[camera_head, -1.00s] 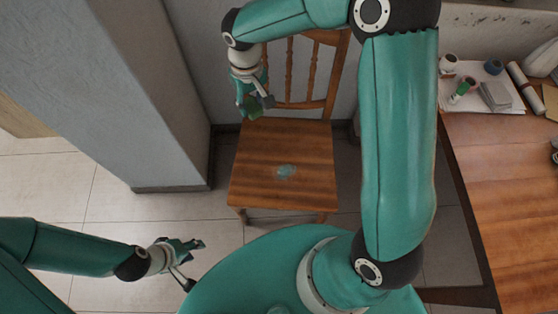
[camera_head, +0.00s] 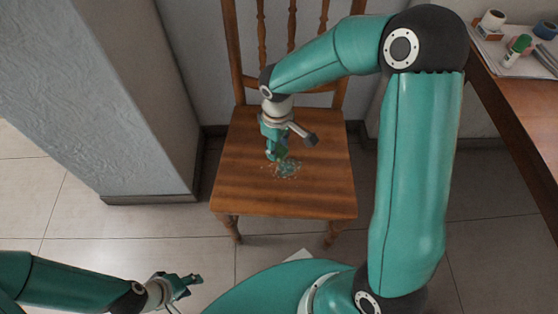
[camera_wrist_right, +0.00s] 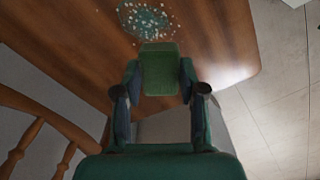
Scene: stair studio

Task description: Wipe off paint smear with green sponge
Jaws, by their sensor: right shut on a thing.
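A wooden chair (camera_head: 230,185) stands in front of me. The paint smear (camera_head: 289,172) is a blue-green patch with pale specks on its seat; it also shows in the right wrist view (camera_wrist_right: 147,19). My right gripper (camera_head: 279,151) is over the seat, shut on the green sponge (camera_wrist_right: 160,70). The sponge is just beside the smear in the wrist view; whether it touches the seat is unclear. In the head view the sponge is mostly hidden by the fingers. My left gripper (camera_head: 183,292) is low at the left, empty with its fingers apart, partly cut off by the frame.
A wooden desk (camera_head: 535,120) at the right holds small jars and a green-and-white tube (camera_head: 516,50). A grey wall corner (camera_head: 140,110) rises left of the chair. The chair's backrest (camera_head: 235,50) stands behind the seat. Tiled floor (camera_head: 90,215) is clear at the left.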

